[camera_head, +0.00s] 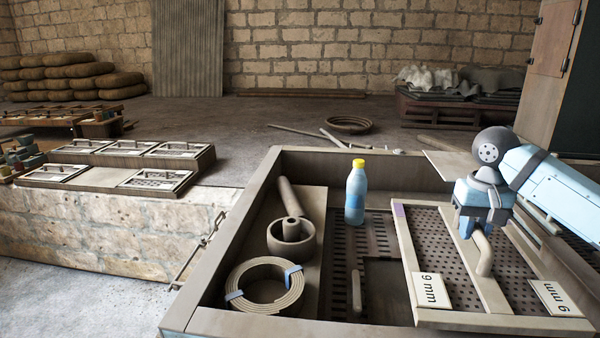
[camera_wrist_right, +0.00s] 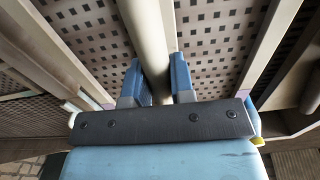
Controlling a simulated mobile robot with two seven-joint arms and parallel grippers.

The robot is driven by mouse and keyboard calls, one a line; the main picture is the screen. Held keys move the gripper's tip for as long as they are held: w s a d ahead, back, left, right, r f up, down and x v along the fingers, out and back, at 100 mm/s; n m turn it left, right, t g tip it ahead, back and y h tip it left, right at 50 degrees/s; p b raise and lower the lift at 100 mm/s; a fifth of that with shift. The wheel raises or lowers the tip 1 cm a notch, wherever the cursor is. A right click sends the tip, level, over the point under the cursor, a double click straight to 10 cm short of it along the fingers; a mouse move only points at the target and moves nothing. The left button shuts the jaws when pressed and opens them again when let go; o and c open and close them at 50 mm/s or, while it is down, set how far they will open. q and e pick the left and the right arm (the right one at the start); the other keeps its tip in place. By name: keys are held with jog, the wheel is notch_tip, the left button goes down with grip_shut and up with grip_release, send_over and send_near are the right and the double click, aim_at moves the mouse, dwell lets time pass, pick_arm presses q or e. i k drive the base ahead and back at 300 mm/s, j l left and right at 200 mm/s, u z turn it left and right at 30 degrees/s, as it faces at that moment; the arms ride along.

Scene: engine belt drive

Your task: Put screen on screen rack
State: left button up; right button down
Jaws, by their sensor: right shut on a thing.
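The screen (camera_head: 405,255) is a wooden frame with dark perforated panels, a middle bar and two white "mm" labels at its front corners. It lies level at the right part of a large wooden box; I cannot tell whether it is lifted. My right gripper (camera_head: 482,228) is above its middle, shut on its tan bar handle (camera_head: 485,256). In the right wrist view, the gripper (camera_wrist_right: 158,80) has its blue fingers on both sides of the handle (camera_wrist_right: 145,30). A stepped wooden rack (camera_head: 90,190) at the left, holding several framed panels with handles, looks like the screen rack.
The wooden box (camera_head: 225,235) also holds a blue bottle (camera_head: 356,195) with a yellow cap, a coiled belt (camera_head: 264,287), and a ring (camera_head: 290,240) with a roller. A stone ledge (camera_head: 90,235) carries the rack. Floor space is open behind the box.

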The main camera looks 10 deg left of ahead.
aim_at(102, 178)
jog(key=j+z, duration=0.1)
jog(key=z, duration=0.25)
jog(key=k+z, duration=0.1)
jog(key=z, duration=0.25)
jog(key=j+z, duration=0.1)
jog(key=z, duration=0.25)
jog(key=k+j+z, duration=0.1)
jog(key=z, duration=0.25)
jog(key=k+z, duration=0.2)
jog(key=z, duration=0.15)
jog(key=k+z, duration=0.15)
jog(key=z, duration=0.2)
jog(key=k+z, duration=0.3)
jog(key=k+l+z, duration=0.1)
jog(key=k+z, duration=0.15)
jog(key=k, duration=0.15)
jog(key=k+j+z, duration=0.15)
jog(key=k+z, duration=0.35)
jog(key=k, duration=0.25)
jog(key=k+l+z, duration=0.1)
jog(key=k+z, duration=0.35)
jog(key=k, duration=0.25)
jog(key=k+z, duration=0.3)
jog(key=k+l+z, duration=0.3)
jog(key=k+j+z, duration=0.15)
jog(key=k+z, duration=0.5)
jog(key=k+j+z, duration=0.1)
jog(key=k+z, duration=0.25)
jog(key=k, duration=0.55)
